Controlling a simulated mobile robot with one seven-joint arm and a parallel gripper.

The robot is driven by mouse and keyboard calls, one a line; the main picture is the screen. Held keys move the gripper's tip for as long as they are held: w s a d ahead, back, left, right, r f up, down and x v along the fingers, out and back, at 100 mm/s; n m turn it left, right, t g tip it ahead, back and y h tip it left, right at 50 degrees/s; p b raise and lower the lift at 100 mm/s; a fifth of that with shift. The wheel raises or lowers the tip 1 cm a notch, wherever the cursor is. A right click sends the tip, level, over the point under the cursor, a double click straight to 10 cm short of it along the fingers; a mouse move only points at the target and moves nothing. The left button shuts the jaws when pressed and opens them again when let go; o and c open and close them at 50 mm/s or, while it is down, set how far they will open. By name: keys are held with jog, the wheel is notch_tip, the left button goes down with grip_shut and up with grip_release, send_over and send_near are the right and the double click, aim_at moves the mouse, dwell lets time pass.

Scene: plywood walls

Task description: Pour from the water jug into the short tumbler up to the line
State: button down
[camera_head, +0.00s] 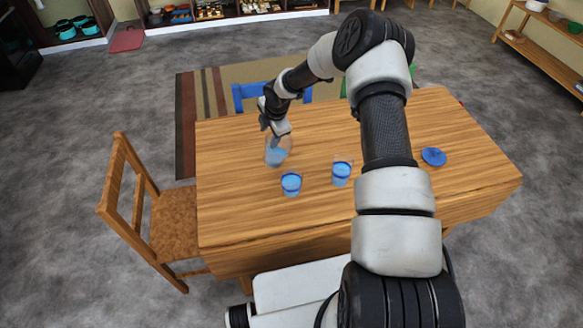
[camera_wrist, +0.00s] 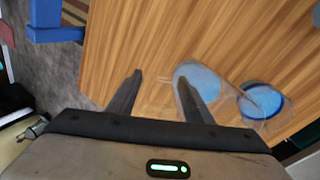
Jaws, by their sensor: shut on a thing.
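The water jug (camera_head: 276,155) is clear, with blue water low inside, near the left part of the table in the head view. It looks about upright; I cannot tell whether it touches the table. My gripper (camera_head: 270,126) is at its upper side, shut on it. The wrist view shows the jug (camera_wrist: 205,82) beside the right finger of my gripper (camera_wrist: 163,92); the grip itself is unclear. The short tumbler (camera_head: 291,185) stands in front of the jug, with blue liquid and a darker blue band. A glass with blue (camera_wrist: 262,101) shows beside the jug in the wrist view.
A taller glass (camera_head: 342,173) with blue liquid stands right of the short tumbler. A small blue dish (camera_head: 433,156) lies farther right on the wooden table (camera_head: 228,216). A wooden chair (camera_head: 172,220) stands at the left and a blue chair (camera_head: 245,92) behind. The table's front left is clear.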

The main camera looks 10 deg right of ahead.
jog(key=shift+w+a+f+g+h+b, duration=0.1)
jog(key=shift+w+f+g+h+b, duration=0.05)
jog(key=shift+w+f+g+b, duration=0.3)
jog(key=shift+w+a+f+g+h+b, duration=0.1)
jog(key=shift+w+f+g+h+b, duration=0.1)
jog(key=shift+f+g+b, duration=0.35)
jog(key=b, duration=0.1)
jog(key=f+g+b, duration=0.1)
jog(key=b, duration=0.1)
jog(key=shift+w+a+f, duration=0.1)
jog(key=shift+w, duration=0.15)
jog(key=shift+w+f+g+h+b, duration=0.1)
jog(key=shift+f+g+h+b, duration=0.15)
jog(key=shift+b, duration=0.8)
jog(key=shift+g+b, duration=0.25)
jog(key=shift+b, duration=0.05)
jog(key=shift+r+b, duration=0.1)
jog(key=shift+b, duration=0.2)
jog(key=shift+r+p, duration=1.1)
jog(key=shift+r, duration=2.45)
jog(key=shift+r, duration=0.1)
